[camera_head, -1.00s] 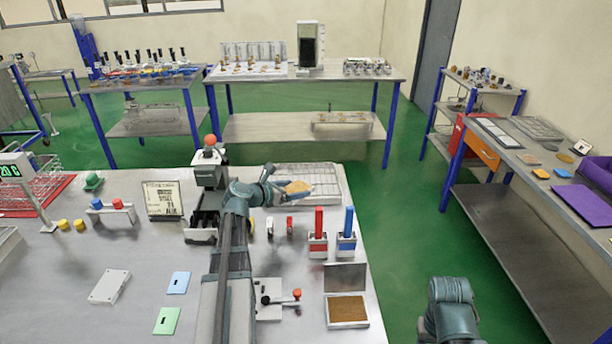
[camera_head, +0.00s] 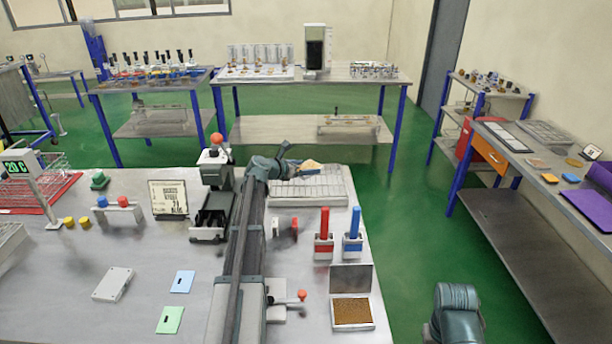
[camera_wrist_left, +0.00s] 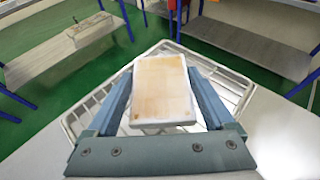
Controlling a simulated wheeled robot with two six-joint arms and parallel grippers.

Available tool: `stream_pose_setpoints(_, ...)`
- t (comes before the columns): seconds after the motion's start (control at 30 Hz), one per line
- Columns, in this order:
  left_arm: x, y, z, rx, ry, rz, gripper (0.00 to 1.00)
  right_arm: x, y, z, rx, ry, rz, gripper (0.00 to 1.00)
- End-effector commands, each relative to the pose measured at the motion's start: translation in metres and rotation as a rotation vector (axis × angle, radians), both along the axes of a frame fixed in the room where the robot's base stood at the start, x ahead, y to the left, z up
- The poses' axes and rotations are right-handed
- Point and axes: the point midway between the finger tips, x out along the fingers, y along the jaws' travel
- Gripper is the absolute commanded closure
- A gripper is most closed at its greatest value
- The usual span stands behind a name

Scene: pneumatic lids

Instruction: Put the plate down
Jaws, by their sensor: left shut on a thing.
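The plate (camera_wrist_left: 160,88) is a pale tan rectangular slab with a white edge, seen in the left wrist view. My left gripper (camera_wrist_left: 162,75) is shut on it, one finger along each side. In the head view my left gripper (camera_head: 292,168) and the plate (camera_head: 309,166) are at the far edge of the steel table, over a white wire rack (camera_head: 318,190). The rack also shows beneath the plate in the wrist view (camera_wrist_left: 232,88). I cannot tell whether the plate touches the rack. My right gripper is not in view; only part of my right arm shows at the lower right.
Red (camera_head: 324,240) and blue (camera_head: 353,240) handled blocks stand on the table (camera_head: 130,240) in front of the rack. A press-like device (camera_head: 212,190) stands left of my left arm. A shallow brown-filled box (camera_head: 352,313) lies at the near right. Green floor lies beyond the table.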

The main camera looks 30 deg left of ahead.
Motion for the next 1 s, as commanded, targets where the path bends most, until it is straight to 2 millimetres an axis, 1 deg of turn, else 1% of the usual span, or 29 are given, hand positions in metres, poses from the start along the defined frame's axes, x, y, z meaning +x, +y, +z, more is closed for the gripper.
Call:
stream_pose_setpoints(0.1, 0.012, 0.006, -0.001, 0.000, -0.001, 0.000, 0.90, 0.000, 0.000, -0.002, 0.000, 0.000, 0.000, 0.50)
stream_pose_setpoints(0.13, 0.014, 0.006, -0.005, 0.000, -0.001, 0.000, 0.90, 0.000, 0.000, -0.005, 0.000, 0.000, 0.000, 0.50)
stream_pose_setpoints(0.2, 0.011, 0.005, -0.019, -0.001, -0.001, 0.000, 0.90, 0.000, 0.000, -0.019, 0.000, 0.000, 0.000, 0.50)
stream_pose_setpoints(0.3, 0.010, 0.004, -0.032, -0.001, -0.001, 0.000, 0.90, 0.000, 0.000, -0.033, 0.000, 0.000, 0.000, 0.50)
stream_pose_setpoints(0.37, 0.010, 0.004, -0.037, -0.001, -0.001, 0.000, 0.90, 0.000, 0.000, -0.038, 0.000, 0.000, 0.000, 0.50)
stream_pose_setpoints(0.67, 0.010, 0.005, -0.036, -0.001, -0.001, 0.000, 0.90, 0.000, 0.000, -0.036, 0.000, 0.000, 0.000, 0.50)
stream_pose_setpoints(0.8, 0.010, 0.005, -0.040, 0.000, -0.001, 0.000, 0.90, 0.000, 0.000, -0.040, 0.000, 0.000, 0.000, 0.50)
stream_pose_setpoints(0.83, 0.010, 0.005, -0.039, 0.000, 0.000, 0.000, 0.10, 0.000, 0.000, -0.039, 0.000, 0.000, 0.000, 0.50)
stream_pose_setpoints(0.9, 0.010, 0.005, -0.039, 0.000, 0.000, 0.000, 0.00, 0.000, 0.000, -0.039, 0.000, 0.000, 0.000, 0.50)
stream_pose_setpoints(1.0, 0.010, 0.005, -0.039, 0.000, 0.000, 0.000, 0.00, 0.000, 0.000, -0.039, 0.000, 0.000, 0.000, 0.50)
